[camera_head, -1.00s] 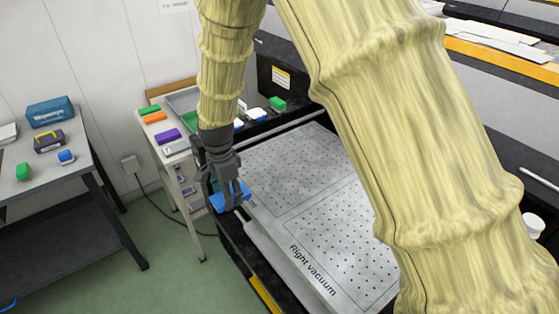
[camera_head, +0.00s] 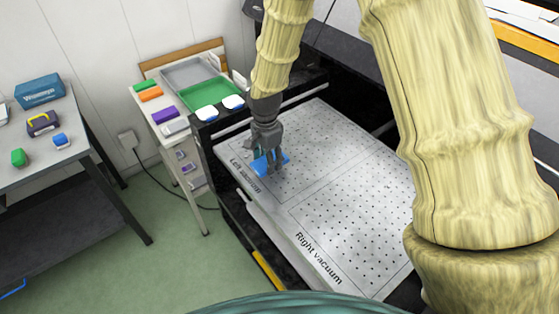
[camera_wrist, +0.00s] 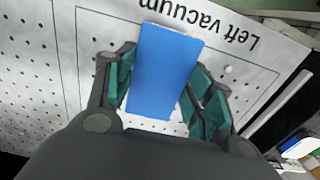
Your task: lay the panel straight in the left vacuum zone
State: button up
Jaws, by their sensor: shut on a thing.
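The blue panel (camera_head: 260,167) is in my gripper (camera_head: 267,158), over the left vacuum zone (camera_head: 325,140) near its "Left vacuum" label. In the wrist view the panel (camera_wrist: 163,70) lies between the teal-padded fingers, which close on its two sides.
The right vacuum zone (camera_head: 350,225) is bare. A small side table holds a green tray (camera_head: 212,93), a grey tray (camera_head: 188,72) and several coloured blocks. Another table (camera_head: 60,165) stands at far left.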

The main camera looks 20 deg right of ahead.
aim_at(280, 172)
jog(key=d, duration=0.3)
jog(key=shift+s+r+p, duration=0.15)
jog(key=shift+s+p, duration=0.2)
jog(key=shift+w+d+f, duration=0.15)
jog(key=shift+d+f, duration=0.15)
jog(key=shift+d, duration=0.1)
jog(key=shift+s+f+p, duration=0.2)
jog(key=shift+f+p, duration=0.3)
jog(key=shift+p, duration=0.05)
jog(key=shift+w+f+p, duration=0.1)
jog(key=shift+f+p, duration=0.35)
jog(key=shift+f, duration=0.75)
jog(key=shift+f, duration=0.2)
jog(key=o, duration=1)
jog(key=shift+o, duration=0.2)
jog(key=shift+r, duration=0.1)
jog(key=shift+r, duration=0.2)
